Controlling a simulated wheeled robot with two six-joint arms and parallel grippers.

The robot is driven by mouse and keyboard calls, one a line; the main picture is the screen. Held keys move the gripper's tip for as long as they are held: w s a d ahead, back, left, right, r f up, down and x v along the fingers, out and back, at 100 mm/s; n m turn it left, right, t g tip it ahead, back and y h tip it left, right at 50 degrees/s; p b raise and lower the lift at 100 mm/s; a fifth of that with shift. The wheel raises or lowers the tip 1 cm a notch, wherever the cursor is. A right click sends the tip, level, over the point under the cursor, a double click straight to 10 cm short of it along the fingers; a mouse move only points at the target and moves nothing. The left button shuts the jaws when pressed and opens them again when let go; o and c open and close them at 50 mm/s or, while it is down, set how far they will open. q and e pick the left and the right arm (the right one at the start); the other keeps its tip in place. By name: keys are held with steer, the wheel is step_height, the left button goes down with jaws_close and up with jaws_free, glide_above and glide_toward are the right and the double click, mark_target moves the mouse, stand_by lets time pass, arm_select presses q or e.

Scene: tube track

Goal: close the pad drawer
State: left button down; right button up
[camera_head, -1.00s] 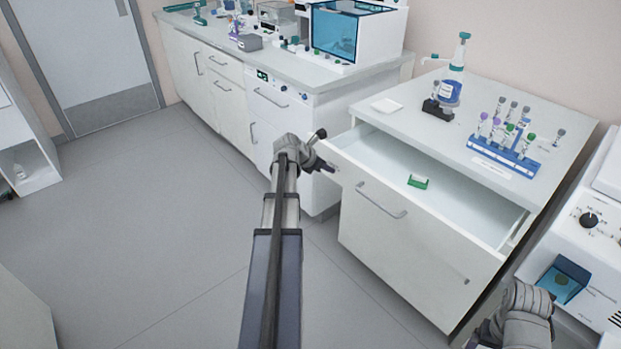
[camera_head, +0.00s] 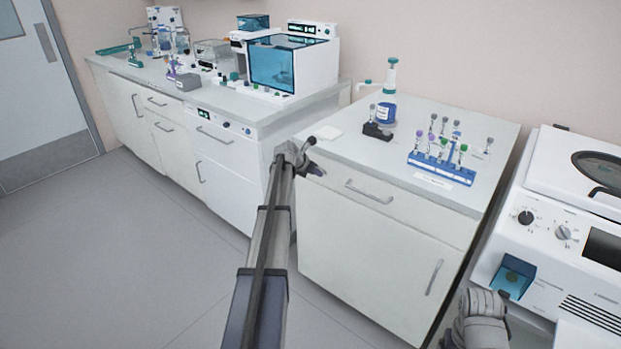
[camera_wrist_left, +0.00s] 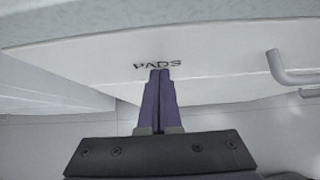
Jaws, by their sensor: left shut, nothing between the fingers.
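The pad drawer (camera_head: 400,204) is the top drawer of the white cabinet at the centre right. Its front looks flush with the cabinet, with a grey bar handle (camera_head: 369,191). My left gripper (camera_head: 318,170) is shut and empty at the upper left corner of the drawer front. In the left wrist view its two fingertips (camera_wrist_left: 160,72) are together against or just in front of the white face, just under the word PADS. The handle (camera_wrist_left: 290,70) is to their right there. The inside of the drawer is hidden. My right arm shows at the lower right, but its fingers cannot be made out.
On the cabinet top stand a blue tube rack (camera_head: 441,168), a bottle with blue liquid (camera_head: 386,108) and a white pad (camera_head: 318,133). A cupboard door (camera_head: 365,265) is below the drawer. A white machine (camera_head: 560,240) stands at the right. The floor at left is clear.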

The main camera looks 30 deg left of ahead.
arm_select(q)
steer(key=shift+w+r, duration=0.1)
steer(key=shift+w, duration=0.25)
steer(key=s+r+p, duration=0.7)
steer(key=s, duration=0.4)
steer(key=shift+s+a, duration=0.35)
steer(key=shift+a, duration=0.1)
steer(key=shift+f, duration=0.1)
